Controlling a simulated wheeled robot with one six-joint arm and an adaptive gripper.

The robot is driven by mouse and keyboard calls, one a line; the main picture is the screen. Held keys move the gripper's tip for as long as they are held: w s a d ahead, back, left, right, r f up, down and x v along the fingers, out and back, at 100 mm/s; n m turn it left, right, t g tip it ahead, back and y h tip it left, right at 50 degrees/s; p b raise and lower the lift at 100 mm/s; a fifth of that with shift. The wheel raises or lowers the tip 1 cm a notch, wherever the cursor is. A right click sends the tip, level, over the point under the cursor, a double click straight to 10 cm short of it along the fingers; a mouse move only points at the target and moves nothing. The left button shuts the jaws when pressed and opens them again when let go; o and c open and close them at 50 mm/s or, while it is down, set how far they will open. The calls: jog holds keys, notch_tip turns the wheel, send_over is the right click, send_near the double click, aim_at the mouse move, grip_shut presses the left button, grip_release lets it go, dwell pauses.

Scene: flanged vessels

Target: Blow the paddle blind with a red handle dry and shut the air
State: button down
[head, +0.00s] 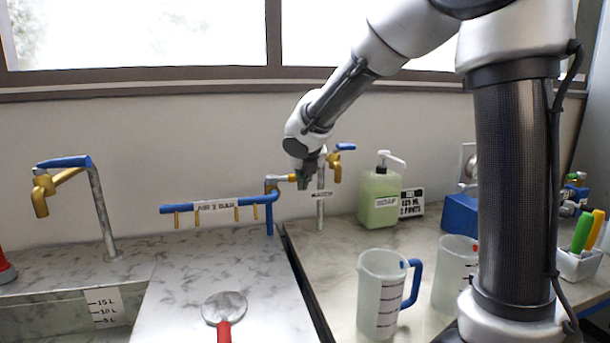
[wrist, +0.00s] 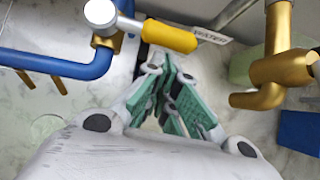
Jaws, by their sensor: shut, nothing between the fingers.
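The paddle blind (head: 226,306) lies on the marble worktop at the front, a round grey disc with a red handle (head: 224,332) towards me. Whether its face is wet I cannot tell. The blue air pipe (head: 178,209) stands behind it with several brass nozzles pointing down. Its valve lever has a yellow grip (wrist: 170,36) on a silver arm, pointing right in the wrist view. My gripper (head: 306,183) is shut and empty close to the lever; in the wrist view its green-padded fingers (wrist: 172,75) are together just below the yellow grip. Contact is unclear.
A brass water tap (wrist: 268,70) stands right of my fingers. Another tap (head: 60,180) stands over a basin at left. A soap bottle (head: 380,200), blue-handled jug (head: 382,290) and second jug (head: 452,265) stand to the right. The worktop around the paddle is clear.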

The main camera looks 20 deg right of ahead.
jog(key=shift+w+f, duration=0.1)
jog(key=shift+w, duration=0.4)
jog(key=shift+w+d, duration=0.15)
jog(key=shift+w, duration=0.45)
jog(key=shift+s, duration=0.1)
